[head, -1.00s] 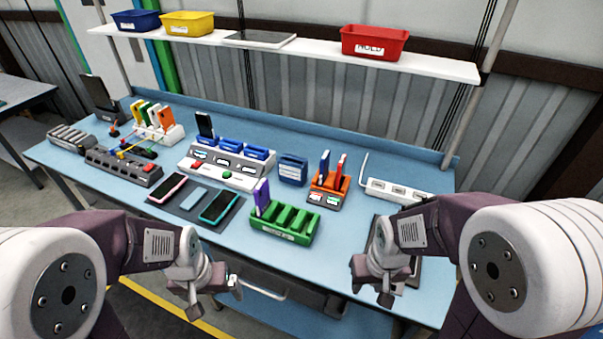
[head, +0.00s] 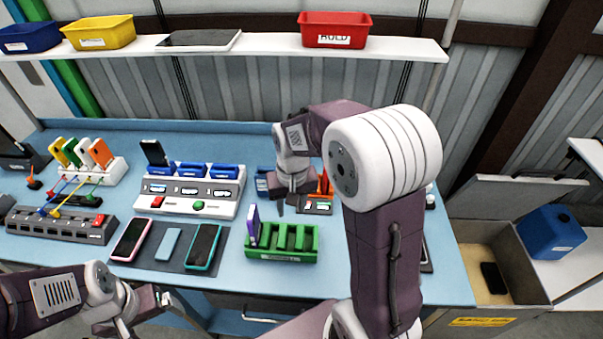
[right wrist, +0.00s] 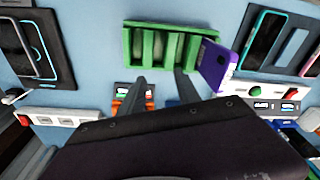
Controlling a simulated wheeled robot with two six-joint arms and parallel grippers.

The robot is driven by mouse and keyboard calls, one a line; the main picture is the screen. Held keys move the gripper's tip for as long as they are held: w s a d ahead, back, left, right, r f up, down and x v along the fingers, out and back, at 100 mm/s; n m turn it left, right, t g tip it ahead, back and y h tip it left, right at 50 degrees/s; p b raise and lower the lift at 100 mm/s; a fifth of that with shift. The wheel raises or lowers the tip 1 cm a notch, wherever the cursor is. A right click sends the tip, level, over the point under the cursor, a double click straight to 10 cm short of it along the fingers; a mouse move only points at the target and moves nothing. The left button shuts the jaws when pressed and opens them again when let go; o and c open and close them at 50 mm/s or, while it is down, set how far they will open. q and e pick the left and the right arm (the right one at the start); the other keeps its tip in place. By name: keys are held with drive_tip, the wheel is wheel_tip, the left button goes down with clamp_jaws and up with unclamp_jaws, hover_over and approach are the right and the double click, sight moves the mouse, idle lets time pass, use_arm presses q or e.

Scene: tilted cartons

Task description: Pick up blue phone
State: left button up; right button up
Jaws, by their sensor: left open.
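In the head view my right gripper (head: 291,203) is over the table just in front of the orange stand (head: 323,188), which it and my arm partly hide. The blue phone seen upright in that stand earlier is hidden now. A violet-blue phone (head: 254,224) leans in the left slot of the green rack (head: 282,257); it also shows in the right wrist view (right wrist: 215,62). That view shows my right gripper (right wrist: 161,80) with its fingers apart and nothing between them, pointing towards the green rack. My left gripper (head: 160,300) is open and low at the table's front edge.
Two phones and a pale blue slab (head: 168,244) lie on a dark mat (head: 145,262). Behind are a grey dock (head: 180,203) and a white rack (head: 97,172) of coloured phones. A shelf (head: 270,46) holds bins. An open box (head: 518,268) stands at right.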

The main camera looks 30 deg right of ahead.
drive_tip(key=w+d+r+m+p, duration=0.1)
drive_tip(key=w+d+r+p, duration=0.1)
drive_tip(key=w+d, duration=0.2)
drive_tip(key=w+d+r+m+p, duration=0.1)
drive_tip(key=w+d, duration=0.2)
drive_tip(key=w, duration=0.2)
drive_tip(key=w+d+r+m+p, duration=0.1)
drive_tip(key=w+d+r+p, duration=0.1)
drive_tip(key=w+d, duration=0.2)
drive_tip(key=shift+w+d+r+m+h+p, duration=0.3)
drive_tip(key=shift+w+d, duration=0.05)
drive_tip(key=shift+w+d+f, duration=0.1)
drive_tip(key=shift+d+f, duration=0.1)
drive_tip(key=shift+d, duration=0.1)
drive_tip(key=shift+f, duration=0.15)
drive_tip(key=f, duration=0.3)
drive_tip(key=shift+w+a+p, duration=0.15)
drive_tip(key=shift+w+p, duration=0.05)
drive_tip(key=shift+p, duration=0.2)
drive_tip(key=shift+w+d+f, duration=0.1)
drive_tip(key=shift+d+f, duration=0.1)
drive_tip(key=shift+f, duration=0.2)
drive_tip(key=f+p, duration=0.1)
drive_tip(key=f, duration=0.1)
drive_tip(key=w+f+p, duration=0.1)
drive_tip(key=f, duration=0.2)
drive_tip(key=shift+d, duration=0.2)
drive_tip(key=shift+r, duration=0.1)
clamp_jaws()
